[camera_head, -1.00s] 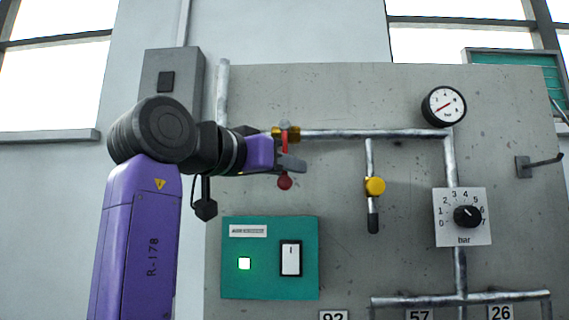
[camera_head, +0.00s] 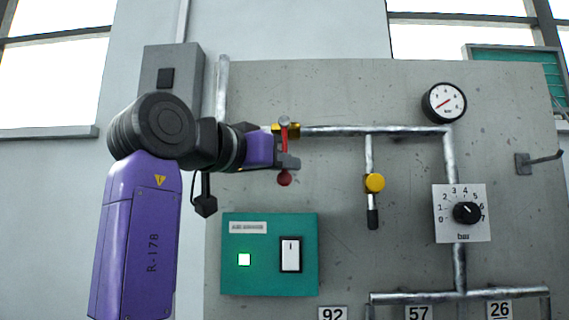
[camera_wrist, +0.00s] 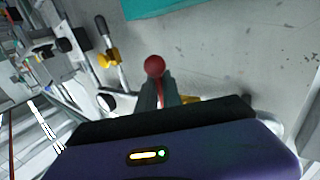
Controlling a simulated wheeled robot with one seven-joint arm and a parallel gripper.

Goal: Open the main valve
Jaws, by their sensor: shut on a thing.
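The main valve has a brass body (camera_head: 287,130) on the horizontal pipe at the upper left of the panel. Its red lever (camera_head: 285,140) hangs straight down, across the pipe, with a red ball knob (camera_head: 285,179) at its lower end. My gripper (camera_head: 287,163) is shut on the lever just above the knob and hides part of it. In the wrist view, the red knob (camera_wrist: 154,66) stands out just beyond my fingertips, and the lever runs between them.
A teal box (camera_head: 234,282) with a lit lamp and a white switch is below my gripper. A yellow-hubbed valve (camera_head: 375,183) with a black-tipped handle hangs to the right. Further right are a pressure gauge (camera_head: 444,103) and a black dial knob (camera_head: 466,212).

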